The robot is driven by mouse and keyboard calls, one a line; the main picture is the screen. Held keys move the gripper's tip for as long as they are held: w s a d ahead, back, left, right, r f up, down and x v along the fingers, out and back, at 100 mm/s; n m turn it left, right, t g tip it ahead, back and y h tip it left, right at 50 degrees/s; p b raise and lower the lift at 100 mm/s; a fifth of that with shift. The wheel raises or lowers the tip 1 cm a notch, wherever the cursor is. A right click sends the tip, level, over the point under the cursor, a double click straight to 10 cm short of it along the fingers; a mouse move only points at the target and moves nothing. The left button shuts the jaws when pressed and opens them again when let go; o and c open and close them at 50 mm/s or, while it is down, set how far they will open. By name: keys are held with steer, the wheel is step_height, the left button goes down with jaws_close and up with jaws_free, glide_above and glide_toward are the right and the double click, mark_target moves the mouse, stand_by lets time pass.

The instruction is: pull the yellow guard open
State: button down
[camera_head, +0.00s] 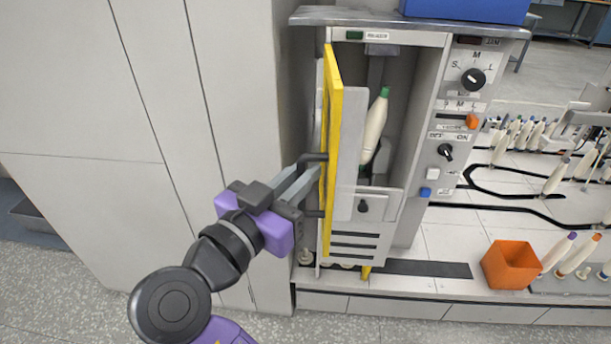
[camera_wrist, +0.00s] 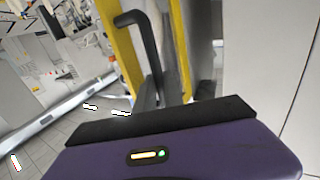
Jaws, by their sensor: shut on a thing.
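The yellow guard (camera_head: 332,110) is a tall panel with a yellow frame, swung out from the front of the machine bay and seen nearly edge-on. Its black handle (camera_head: 312,158) sticks out on the left side. My gripper (camera_head: 304,184) is at this handle, its fingers shut on it. In the wrist view the black handle (camera_wrist: 143,40) runs down between parts of the yellow frame (camera_wrist: 119,50) to my fingers. The exact contact is partly hidden by the gripper body. Behind the guard, a cream bobbin with a green tip (camera_head: 376,125) stands tilted in the open bay.
A control panel with knobs (camera_head: 472,79) is right of the bay. An orange bin (camera_head: 509,264) and several bobbins stand on the white deck at right. A blue box (camera_head: 466,10) sits on top. A tall pale cabinet (camera_head: 130,110) is close on the left.

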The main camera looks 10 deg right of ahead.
stand_by(0.3)
steer(key=c, duration=1.5)
jaws_free()
steer(key=shift+o, duration=0.2)
steer(key=v, duration=0.7)
steer(key=shift+s+a, duration=0.25)
steer(key=shift+s, duration=0.05)
